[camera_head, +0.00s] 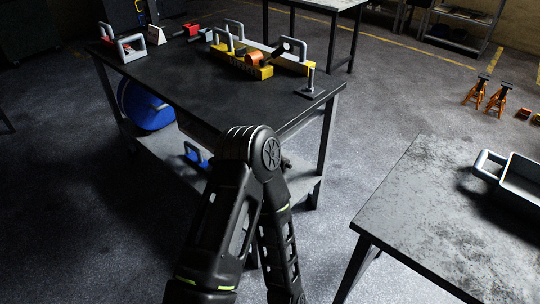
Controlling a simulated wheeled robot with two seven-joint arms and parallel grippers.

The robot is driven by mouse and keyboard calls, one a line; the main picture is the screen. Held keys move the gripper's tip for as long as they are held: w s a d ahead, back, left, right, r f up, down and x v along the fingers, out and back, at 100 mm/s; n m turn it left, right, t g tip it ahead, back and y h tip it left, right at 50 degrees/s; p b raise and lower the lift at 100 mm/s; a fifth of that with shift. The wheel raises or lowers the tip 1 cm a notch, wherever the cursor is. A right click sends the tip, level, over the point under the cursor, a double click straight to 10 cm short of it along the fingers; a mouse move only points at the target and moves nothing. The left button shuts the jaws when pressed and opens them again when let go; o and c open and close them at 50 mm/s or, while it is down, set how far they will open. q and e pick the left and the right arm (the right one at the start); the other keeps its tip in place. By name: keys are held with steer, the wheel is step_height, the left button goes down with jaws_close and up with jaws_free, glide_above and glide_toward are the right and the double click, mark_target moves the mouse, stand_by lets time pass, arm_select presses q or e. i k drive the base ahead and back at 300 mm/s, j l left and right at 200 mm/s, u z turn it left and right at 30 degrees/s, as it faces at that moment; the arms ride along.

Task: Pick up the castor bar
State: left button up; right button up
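A long yellow and pale bar-like assembly (238,64) with upright grey loop handles lies across the back right of the dark workbench (185,75). A copper-coloured cylinder (256,58) sits against its front side. I cannot tell for sure which piece is the castor bar; this assembly is the most bar-like thing in view. One of my arms rises from the bottom middle, bends at its elbow, and runs back down out of the frame. Neither gripper shows. The arm hides part of the bench's front and lower shelf.
A white and red handled piece (131,49) stands at the bench's left end. A small upright post (311,84) is at its right corner. A blue round item (146,106) is on the lower shelf. Another table (440,225) with a grey handled tray (519,180) is at right. Orange stands (498,97) are on the floor.

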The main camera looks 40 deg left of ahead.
mark_target(195, 155)
steer(key=k+j+z, duration=0.15)
steer(key=j+z, duration=0.15)
steer(key=j, duration=0.35)
steer(key=k+j+z, duration=0.3)
steer(key=j, duration=0.3)
steer(key=k+j+z, duration=0.15)
steer(key=j+z, duration=0.15)
steer(key=j, duration=0.25)
steer(key=k+j+z, duration=0.3)
steer(key=j, duration=0.2)
steer(key=k+j+z, duration=0.25)
steer(key=k+j, duration=1.2)
